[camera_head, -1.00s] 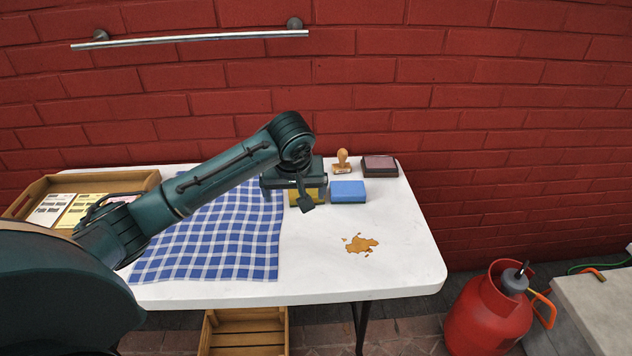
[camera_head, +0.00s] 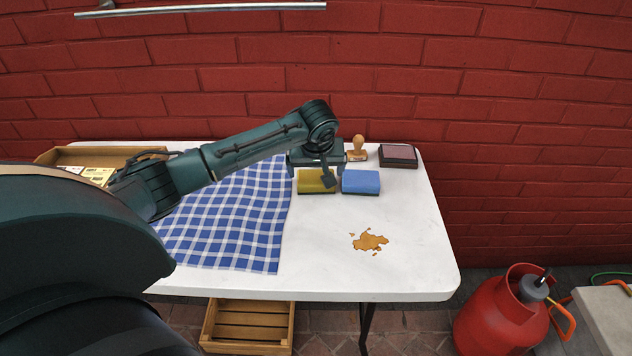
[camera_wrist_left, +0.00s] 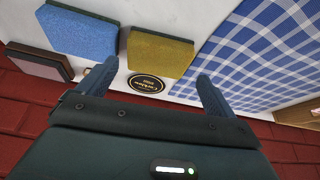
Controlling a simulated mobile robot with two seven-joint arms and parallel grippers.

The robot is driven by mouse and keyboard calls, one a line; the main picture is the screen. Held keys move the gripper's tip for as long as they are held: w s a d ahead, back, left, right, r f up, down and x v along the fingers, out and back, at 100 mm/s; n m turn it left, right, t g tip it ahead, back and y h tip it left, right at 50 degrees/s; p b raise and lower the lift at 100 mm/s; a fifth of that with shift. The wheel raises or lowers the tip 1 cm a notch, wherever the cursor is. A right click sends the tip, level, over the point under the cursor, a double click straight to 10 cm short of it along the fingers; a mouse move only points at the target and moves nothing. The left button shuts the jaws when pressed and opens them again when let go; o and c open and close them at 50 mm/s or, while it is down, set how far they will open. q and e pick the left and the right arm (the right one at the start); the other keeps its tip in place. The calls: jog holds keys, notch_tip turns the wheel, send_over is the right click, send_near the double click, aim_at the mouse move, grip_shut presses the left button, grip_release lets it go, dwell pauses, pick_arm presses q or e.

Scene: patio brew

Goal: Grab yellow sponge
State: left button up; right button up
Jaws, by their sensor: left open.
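The yellow sponge (camera_head: 314,183) lies on the white table beside the blue sponge (camera_head: 361,182), partly hidden by my gripper. My left gripper (camera_head: 327,184) is at its back right side in the head view. In the left wrist view the yellow sponge (camera_wrist_left: 160,52) lies ahead of the two spread fingers of my left gripper (camera_wrist_left: 155,86), with nothing held between them. The blue sponge (camera_wrist_left: 80,33) is to its left, near the left finger. My right gripper is not in view.
A stamp (camera_head: 357,149) and ink pad (camera_head: 398,155) stand behind the blue sponge. A round dark disc (camera_wrist_left: 147,84) with lettering shows near the fingers. A checked cloth (camera_head: 235,215) lies left, a brown spill (camera_head: 369,241) in front. The brick wall is close behind.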

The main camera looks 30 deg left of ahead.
aim_at(316, 176)
pick_arm(q)
jog(key=x, duration=0.4)
jog(key=shift+w+a+f, duration=0.2)
jog(key=shift+w+f, duration=0.05)
jog(key=shift+w, duration=0.15)
jog(key=shift+c, duration=0.5)
jog(key=c, duration=0.5)
jog(key=shift+r, duration=0.1)
